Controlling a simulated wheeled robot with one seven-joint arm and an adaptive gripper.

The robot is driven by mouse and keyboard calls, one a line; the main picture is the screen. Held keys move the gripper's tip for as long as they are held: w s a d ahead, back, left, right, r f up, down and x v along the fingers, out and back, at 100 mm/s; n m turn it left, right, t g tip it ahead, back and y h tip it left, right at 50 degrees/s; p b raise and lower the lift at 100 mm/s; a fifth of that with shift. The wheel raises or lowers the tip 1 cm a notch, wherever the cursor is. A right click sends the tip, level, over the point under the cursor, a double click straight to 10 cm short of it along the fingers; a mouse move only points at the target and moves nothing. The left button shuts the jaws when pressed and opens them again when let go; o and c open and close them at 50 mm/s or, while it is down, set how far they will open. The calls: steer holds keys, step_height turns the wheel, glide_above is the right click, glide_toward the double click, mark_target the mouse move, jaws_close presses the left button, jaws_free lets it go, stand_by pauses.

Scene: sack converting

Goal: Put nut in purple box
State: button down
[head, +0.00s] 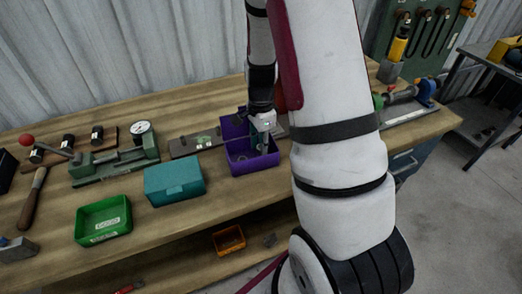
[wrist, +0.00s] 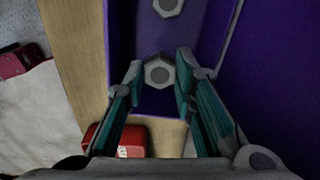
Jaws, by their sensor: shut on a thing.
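The purple box (head: 256,166) stands open on the workbench in the head view; its purple inside (wrist: 262,90) fills much of the wrist view. My gripper (head: 265,148) points down at the box opening, its fingertips within the box's outline. In the wrist view my gripper (wrist: 160,72) is shut on a grey hex nut (wrist: 159,72), which sits between the two fingertips over the box's inside. Another grey nut (wrist: 168,6) shows farther in the box at the top edge. I cannot tell how high the held nut is above the box floor.
A teal box (head: 174,182) and a green bin (head: 103,222) stand left of the purple box. A dial gauge fixture (head: 140,128) is behind them. An orange bin (head: 228,239) sits on the lower shelf. My arm hides part of the bench at right.

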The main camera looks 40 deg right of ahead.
steer(key=shift+f, duration=1.6)
steer(key=shift+f, duration=0.15)
steer(key=c, duration=1.6)
jaws_free()
step_height(320, 180, up, 12)
steer(key=s+a+r+n+t, duration=0.2)
steer(key=s+a+r+n, duration=0.3)
steer(key=a+r+n, duration=0.65)
steer(key=s+a+r+n+t, duration=0.1)
steer(key=s+a+r+n, duration=0.2)
steer(key=s, duration=0.3)
steer(key=s+a+r+n+t, duration=0.2)
steer(key=s+a+r+n, duration=0.1)
steer(key=s+r+n, duration=0.1)
steer(key=shift+s+a+r+n, duration=0.15)
steer(key=shift+s+r+n, duration=0.05)
steer(key=shift+s+n, duration=0.85)
